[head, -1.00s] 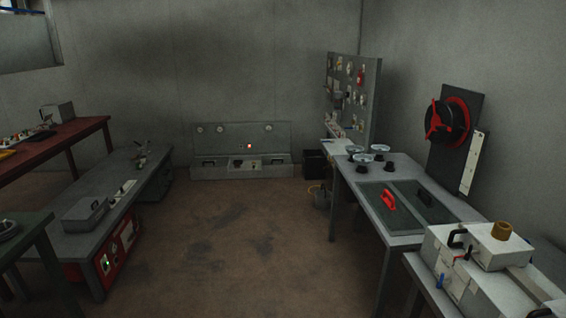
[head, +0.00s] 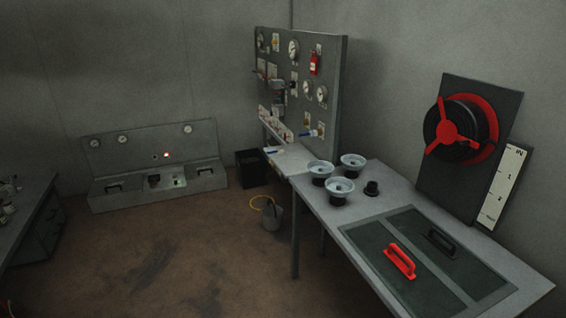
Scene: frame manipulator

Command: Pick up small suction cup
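Several cup-like pieces stand together at the far end of the grey table on the right in the head view. Three have wide pale dishes on dark bases: one at the left (head: 320,168), one at the back (head: 352,160) and one in front (head: 340,187). To their right stands a smaller all-black piece (head: 372,188), which looks like the small suction cup. It stands apart from the others, with nothing covering it. Neither of my grippers is in view.
The grey table (head: 535,284) has dark inset panels with a red handle (head: 399,261) and a black handle (head: 440,242). A red-spoked wheel (head: 455,130) stands behind. A gauge panel (head: 330,95) rises beyond the cups. A bucket (head: 272,220) sits on the floor. Open floor lies left.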

